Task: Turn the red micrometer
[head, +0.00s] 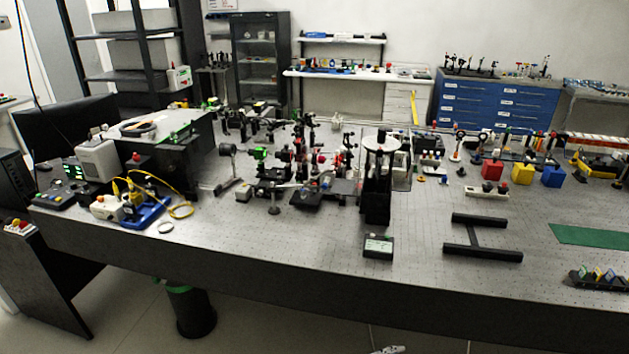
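On the optical bench (320,240), a dense cluster of small mounts and stages (295,170) stands left of the middle. Several small red parts show there, among them a red piece (320,158) near the cluster's right side. They are too small to tell which one is the red micrometer or how it is turned. Neither of my grippers is in view.
A tall black stand (377,200) rises right of the cluster, with a small display box (378,247) before it. A black H-shaped frame (481,236) lies further right. Yellow cables (178,207) and instruments are at left. The bench's front middle is largely clear.

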